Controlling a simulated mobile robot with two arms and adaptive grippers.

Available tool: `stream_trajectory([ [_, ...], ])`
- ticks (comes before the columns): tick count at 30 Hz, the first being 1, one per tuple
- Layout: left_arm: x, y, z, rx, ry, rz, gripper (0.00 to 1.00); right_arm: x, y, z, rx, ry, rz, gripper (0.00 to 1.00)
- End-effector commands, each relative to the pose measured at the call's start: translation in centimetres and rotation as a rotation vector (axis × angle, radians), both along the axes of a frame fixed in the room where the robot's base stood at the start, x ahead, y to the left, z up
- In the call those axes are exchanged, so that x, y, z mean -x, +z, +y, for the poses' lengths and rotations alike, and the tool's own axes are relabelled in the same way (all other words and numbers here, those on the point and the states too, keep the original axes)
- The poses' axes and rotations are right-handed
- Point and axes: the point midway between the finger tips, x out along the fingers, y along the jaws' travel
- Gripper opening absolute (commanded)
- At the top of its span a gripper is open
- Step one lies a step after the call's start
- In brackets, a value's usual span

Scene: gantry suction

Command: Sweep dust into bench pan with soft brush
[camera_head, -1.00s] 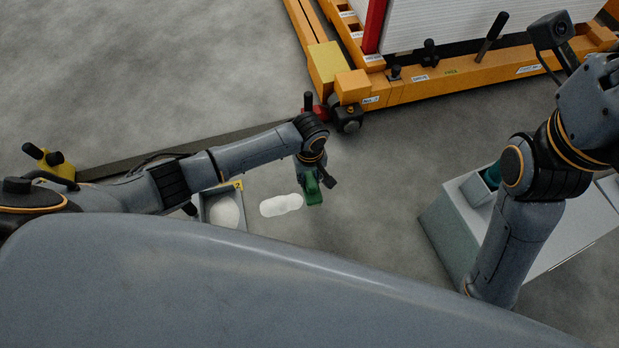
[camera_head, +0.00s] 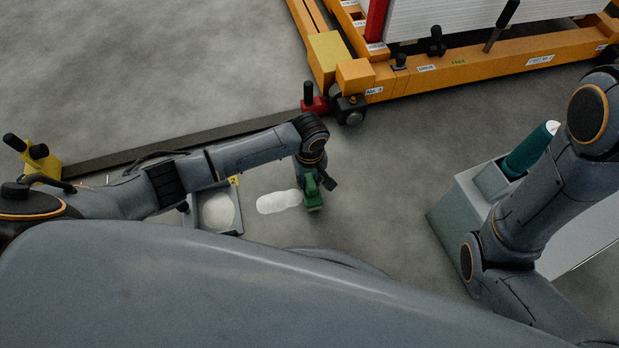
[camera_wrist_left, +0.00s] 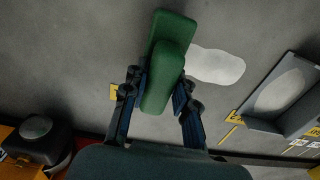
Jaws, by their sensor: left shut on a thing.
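A green brush (camera_head: 313,196) is held by my left gripper (camera_head: 311,179) low over the floor, at the right end of a white dust patch (camera_head: 278,202). In the left wrist view, the gripper (camera_wrist_left: 160,92) is shut around the green brush (camera_wrist_left: 166,60), and the dust patch (camera_wrist_left: 217,66) lies right beside it. A grey pan (camera_head: 239,220) lies left of the dust, with a pale round patch inside; it also shows in the left wrist view (camera_wrist_left: 262,124). I cannot tell whether the bristles touch the floor. My right gripper is out of view.
An orange gantry frame (camera_head: 470,72) with labels stands at the back right. A dark strip (camera_head: 130,158) runs along the floor from a yellow block (camera_head: 42,165) to a red block (camera_head: 314,105). A grey box (camera_head: 450,222) with a teal cylinder (camera_head: 528,150) stands at right.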

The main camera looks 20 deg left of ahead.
Motion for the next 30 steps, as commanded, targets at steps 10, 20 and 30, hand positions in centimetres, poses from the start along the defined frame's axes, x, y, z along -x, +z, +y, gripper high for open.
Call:
stream_trajectory([
  [10, 0.0, 0.0, 0.0, 0.0, 0.0, -0.001, 0.0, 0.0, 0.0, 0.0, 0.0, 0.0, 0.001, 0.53],
  [20, 0.0, -0.4, 0.0, 0.0, 0.001, 0.0, 0.0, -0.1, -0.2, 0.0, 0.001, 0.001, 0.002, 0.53],
  [30, -0.1, -1.2, 0.0, 0.0, 0.001, -0.001, 0.0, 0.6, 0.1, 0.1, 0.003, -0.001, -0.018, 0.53],
])
